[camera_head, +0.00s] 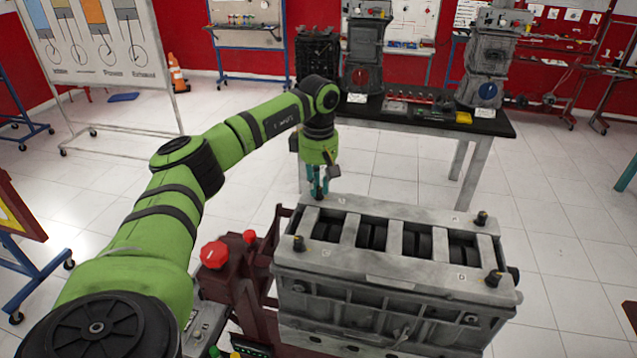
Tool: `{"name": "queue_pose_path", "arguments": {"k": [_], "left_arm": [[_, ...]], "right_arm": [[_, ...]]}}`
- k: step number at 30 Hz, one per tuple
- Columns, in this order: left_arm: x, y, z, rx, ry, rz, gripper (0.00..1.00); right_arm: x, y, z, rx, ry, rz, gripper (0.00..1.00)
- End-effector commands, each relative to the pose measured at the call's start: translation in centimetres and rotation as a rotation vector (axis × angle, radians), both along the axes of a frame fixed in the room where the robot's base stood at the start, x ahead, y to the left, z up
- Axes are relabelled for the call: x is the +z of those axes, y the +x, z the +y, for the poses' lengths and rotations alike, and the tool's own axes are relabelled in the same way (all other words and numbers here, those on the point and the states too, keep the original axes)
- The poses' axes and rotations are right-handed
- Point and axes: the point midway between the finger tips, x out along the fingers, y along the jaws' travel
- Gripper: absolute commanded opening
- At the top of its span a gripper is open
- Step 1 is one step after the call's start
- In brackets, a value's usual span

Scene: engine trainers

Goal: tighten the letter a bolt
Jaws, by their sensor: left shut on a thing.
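The grey engine block (400,300) stands in front of me with its slotted top facing up. Black bolts stand at its corners: a near-left bolt (298,243), a far-right bolt (481,218) and a near-right bolt (493,278). Small letter marks lie beside them, too small to read. My left gripper (319,188) points down at the far-left corner, its teal fingers shut on the bolt there. The fingers hide most of that bolt, and I cannot tell which letter it bears. My right gripper is out of view.
A dark red stand with a red knob (214,254) is left of the block. Behind, a black-topped table (440,122) carries engine parts. A whiteboard (100,45) stands at the back left.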

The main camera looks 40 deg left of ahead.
Motion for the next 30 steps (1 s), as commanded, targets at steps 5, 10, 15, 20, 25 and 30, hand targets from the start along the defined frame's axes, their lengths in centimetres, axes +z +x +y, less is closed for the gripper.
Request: {"name": "queue_pose_path", "arguments": {"k": [5,10,15,20,25,30], "left_arm": [[-0.5,-0.2,-0.2,-0.003,-0.001,0.013,0.42],[-0.3,-0.1,-0.1,-0.001,-0.001,0.007,0.42],[0.3,0.0,-0.1,0.000,-0.001,0.002,0.42],[2.7,0.0,-0.1,0.000,-0.001,0.000,0.42],[6.5,0.1,-0.1,0.000,-0.001,0.000,0.42],[9.6,0.0,-0.2,-0.002,-0.001,0.004,0.42]], "right_arm": [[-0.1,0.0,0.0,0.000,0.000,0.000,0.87],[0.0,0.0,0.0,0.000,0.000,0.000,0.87],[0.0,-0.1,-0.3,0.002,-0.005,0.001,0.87],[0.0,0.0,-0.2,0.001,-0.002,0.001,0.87],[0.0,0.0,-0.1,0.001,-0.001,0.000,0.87],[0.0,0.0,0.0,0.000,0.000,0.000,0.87]]}}
